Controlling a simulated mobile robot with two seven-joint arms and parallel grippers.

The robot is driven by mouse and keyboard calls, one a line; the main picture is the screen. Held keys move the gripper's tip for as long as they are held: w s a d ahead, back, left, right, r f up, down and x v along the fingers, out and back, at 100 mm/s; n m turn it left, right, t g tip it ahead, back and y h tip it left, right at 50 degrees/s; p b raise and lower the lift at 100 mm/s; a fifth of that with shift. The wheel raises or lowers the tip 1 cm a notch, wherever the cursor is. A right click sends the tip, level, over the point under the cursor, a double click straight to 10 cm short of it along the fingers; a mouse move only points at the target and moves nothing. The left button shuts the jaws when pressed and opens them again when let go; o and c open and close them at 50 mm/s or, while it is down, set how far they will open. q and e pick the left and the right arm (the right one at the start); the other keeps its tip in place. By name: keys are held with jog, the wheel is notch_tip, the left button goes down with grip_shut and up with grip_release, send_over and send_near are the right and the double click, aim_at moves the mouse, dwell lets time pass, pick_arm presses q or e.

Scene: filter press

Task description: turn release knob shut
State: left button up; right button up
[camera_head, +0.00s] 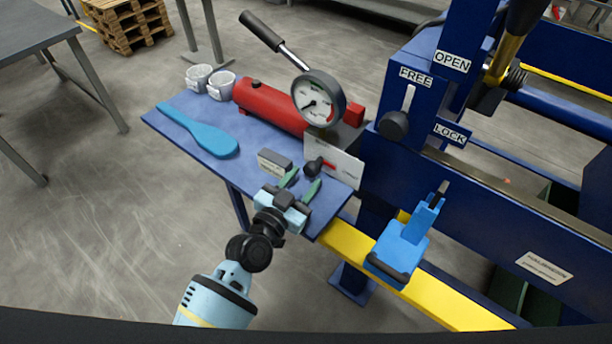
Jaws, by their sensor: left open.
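The release knob (314,167) is a small black knob on the red hand pump (266,106), in front of a white plate (343,168) with a red mark. My left gripper (303,183) comes up from the lower left, its two green-tipped fingers apart. The fingers point towards the knob and sit just short of it in the picture; I cannot tell whether they touch it. Nothing shows between the fingertips. My right gripper is not in view.
The blue shelf (180,143) also holds a blue paddle (203,132), two pale cups (210,81) and a small grey block (275,163). A round gauge (318,98) and the pump's lever (262,31) rise above. The blue press frame (480,190) stands at right.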

pick_arm(q)
jog(key=shift+x, duration=0.85)
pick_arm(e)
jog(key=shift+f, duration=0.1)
pick_arm(q)
jog(key=shift+c, duration=0.2)
jog(key=c, duration=0.6)
jog(key=shift+r+n+p, duration=0.1)
jog(key=shift+n+p, duration=0.25)
jog(key=shift+n, duration=0.45)
jog(key=shift+c, duration=0.2)
jog(key=shift+n, duration=0.6)
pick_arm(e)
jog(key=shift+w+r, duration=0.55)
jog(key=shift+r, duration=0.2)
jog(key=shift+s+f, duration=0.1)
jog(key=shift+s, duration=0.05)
